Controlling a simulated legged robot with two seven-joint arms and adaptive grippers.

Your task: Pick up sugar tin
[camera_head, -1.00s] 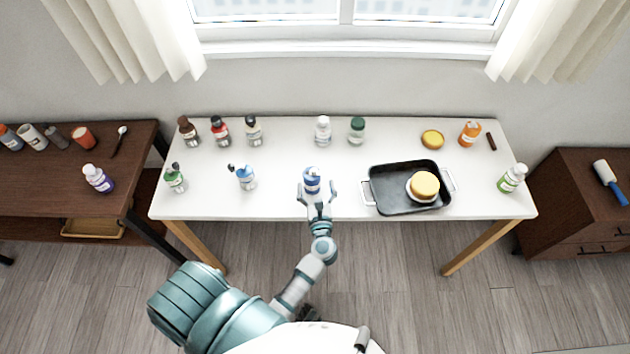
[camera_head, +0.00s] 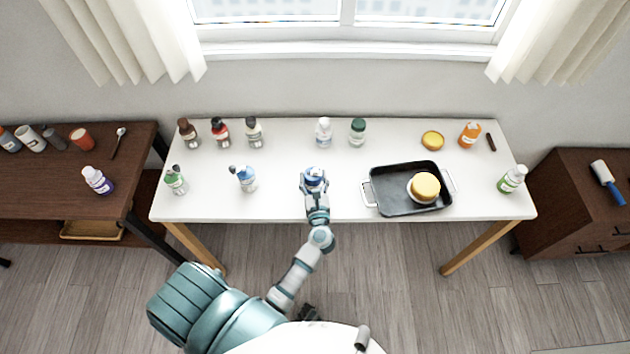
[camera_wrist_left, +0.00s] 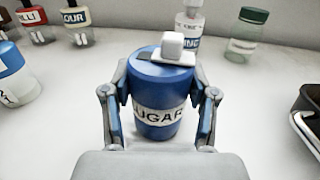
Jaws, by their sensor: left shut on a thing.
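The sugar tin (camera_head: 314,174) is a blue can with a white label and a white knob on its lid. It stands upright near the front middle of the white table (camera_head: 280,205). In the left wrist view the tin (camera_wrist_left: 158,88) shows its label, partly hidden, reading "UGAR". My left gripper (camera_head: 314,184) is shut on the tin, with one finger on each side of it. In the left wrist view the gripper (camera_wrist_left: 160,105) has its fingers against the tin's sides. I cannot tell any gap under the tin.
A black roasting pan (camera_head: 385,200) with a yellow-topped item (camera_head: 425,186) stands to the right. A blue and white bottle (camera_head: 245,179) stands to the left. A white bottle (camera_head: 323,132) and a green-capped jar (camera_head: 357,132) stand behind. The table between these is clear.

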